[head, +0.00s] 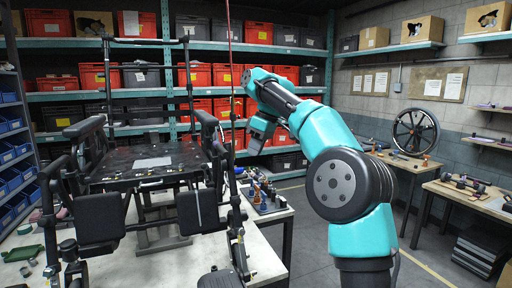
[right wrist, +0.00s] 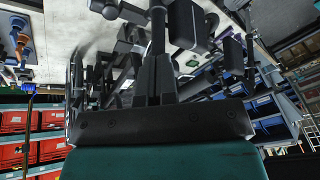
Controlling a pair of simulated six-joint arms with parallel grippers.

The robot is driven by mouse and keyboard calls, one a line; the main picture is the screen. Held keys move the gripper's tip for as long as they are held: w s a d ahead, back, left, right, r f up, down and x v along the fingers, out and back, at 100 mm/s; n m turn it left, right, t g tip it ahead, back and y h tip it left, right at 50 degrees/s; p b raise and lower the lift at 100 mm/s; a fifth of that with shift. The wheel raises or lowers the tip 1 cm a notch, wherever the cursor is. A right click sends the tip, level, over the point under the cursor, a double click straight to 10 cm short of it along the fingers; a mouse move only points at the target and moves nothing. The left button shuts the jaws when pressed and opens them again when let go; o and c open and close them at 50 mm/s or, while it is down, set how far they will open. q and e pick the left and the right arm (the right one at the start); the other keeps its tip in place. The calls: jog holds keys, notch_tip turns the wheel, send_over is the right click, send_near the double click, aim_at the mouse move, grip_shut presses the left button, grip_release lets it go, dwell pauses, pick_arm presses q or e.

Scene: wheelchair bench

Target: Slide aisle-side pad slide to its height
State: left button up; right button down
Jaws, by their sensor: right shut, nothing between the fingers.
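The wheelchair frame (head: 150,165) stands on the light bench at the left in the head view. Two dark pads hang at its front, a left one (head: 100,228) and a right one (head: 197,210). Dark arm pads top its sides, one at the left (head: 84,126) and one at the right (head: 206,117). I cannot tell which part is the aisle-side pad slide. My right gripper (head: 257,142) is right of the frame and looks apart from it. In the right wrist view its fingers (right wrist: 157,30) are shut and empty, with wheelchair parts behind them. My left gripper is not in view.
A tray of small tools and bottles (head: 262,195) sits on the bench just right of the frame. A red cord (head: 229,60) hangs near my right gripper. Shelves of red bins (head: 100,76) stand behind. Open floor lies right of the bench.

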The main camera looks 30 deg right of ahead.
jog(key=shift+s+d+r, duration=0.1)
jog(key=shift+r, duration=0.25)
jog(key=shift+f, duration=0.1)
jog(key=s+d+f+m+t+y, duration=0.1)
jog(key=s+f+m+t+y, duration=0.2)
jog(key=f+m, duration=0.5)
jog(key=s+d+f+m+t+y, duration=0.1)
jog(key=s+f+m+t+y, duration=0.2)
jog(key=m, duration=1.3)
jog(key=s+d+f+m+t+y, duration=0.1)
jog(key=s+f+m+t+y, duration=0.1)
jog(key=s+f+m+t, duration=0.3)
notch_tip(320, 180, down, 8)
jog(key=m+t, duration=0.3)
jog(key=m, duration=0.3)
jog(key=shift+s+f+m+t+y, duration=0.2)
jog(key=shift+s+m+t+y, duration=0.1)
jog(key=shift+s+m+y, duration=0.1)
jog(key=shift+w+a, duration=0.1)
jog(key=shift+w, duration=0.05)
